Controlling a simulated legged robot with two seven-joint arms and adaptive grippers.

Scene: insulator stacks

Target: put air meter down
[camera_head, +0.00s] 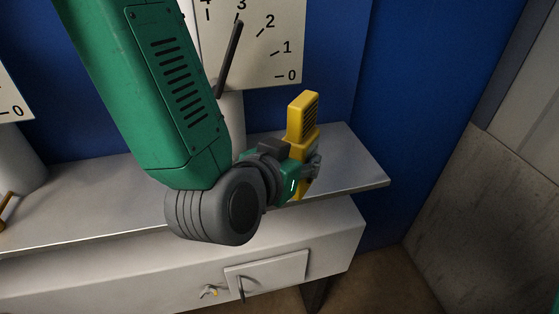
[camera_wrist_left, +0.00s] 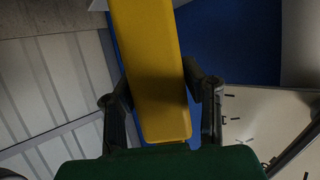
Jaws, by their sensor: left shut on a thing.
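The air meter (camera_head: 302,117) is a yellow upright device with a dark slotted grille near its top. It is in the head view, over the right part of the grey shelf (camera_head: 350,160). My left gripper (camera_head: 310,168) is shut on its lower part. In the left wrist view the yellow meter (camera_wrist_left: 152,70) lies between the two dark fingers of my left gripper (camera_wrist_left: 160,100). I cannot tell whether the meter's lower end touches the shelf, as the gripper and wrist hide part of it. My right gripper is not in view.
A large white dial (camera_head: 262,65) with a dark needle stands behind the shelf, against a blue wall (camera_head: 420,80). The shelf's right end beside the meter is bare. A pale cabinet front (camera_head: 270,270) with a small door and a key lies below. A yellow item (camera_head: 6,208) shows at the far left.

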